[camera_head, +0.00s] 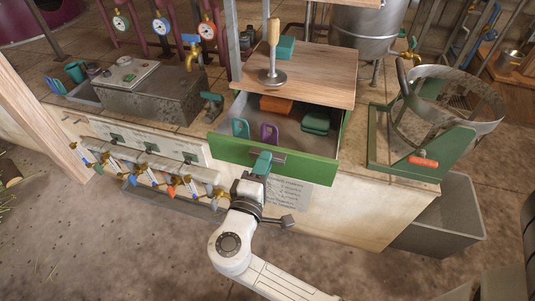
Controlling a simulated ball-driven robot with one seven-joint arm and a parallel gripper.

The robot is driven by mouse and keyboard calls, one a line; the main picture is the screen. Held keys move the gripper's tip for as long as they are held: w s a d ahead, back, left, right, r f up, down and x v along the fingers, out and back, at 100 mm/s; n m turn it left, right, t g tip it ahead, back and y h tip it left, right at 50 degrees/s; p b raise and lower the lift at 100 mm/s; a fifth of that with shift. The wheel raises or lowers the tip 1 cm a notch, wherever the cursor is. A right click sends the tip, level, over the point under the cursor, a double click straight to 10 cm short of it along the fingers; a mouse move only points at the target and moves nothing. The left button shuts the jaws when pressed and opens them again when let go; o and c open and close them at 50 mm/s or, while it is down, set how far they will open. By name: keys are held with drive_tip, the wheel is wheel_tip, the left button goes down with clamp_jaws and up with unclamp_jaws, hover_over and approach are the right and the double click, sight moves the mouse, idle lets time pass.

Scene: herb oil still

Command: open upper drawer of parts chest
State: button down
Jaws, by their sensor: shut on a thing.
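The parts chest (325,72) has a wooden top and stands at the middle of the bench. Its upper drawer (310,167), with a green front, is pulled out. Inside show an orange block (277,104), green pieces (317,118), a purple piece (269,133) and a teal piece (240,128). My gripper (263,161) is at the front of the drawer, shut on the drawer's handle (280,157). The gripper covers part of the handle. A lower drawer cannot be made out.
A stamp-like tool with a wooden handle (273,50) and a teal block (286,47) stand on the chest top. A grey bin (445,215) sits on the floor at right.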

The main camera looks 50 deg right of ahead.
drive_tip(key=shift+s+a+f, duration=0.35)
drive_tip(key=shift+a+f, duration=0.15)
drive_tip(key=shift+a, duration=0.05)
drive_tip(key=c, duration=1.3)
unclamp_jaws()
drive_tip(key=shift+o, duration=0.9)
drive_tip(key=shift+w+r, duration=0.1)
drive_tip(key=shift+r, duration=0.05)
drive_tip(key=v, duration=1)
drive_tip(key=shift+a+r, duration=0.1)
drive_tip(key=shift+a, duration=0.25)
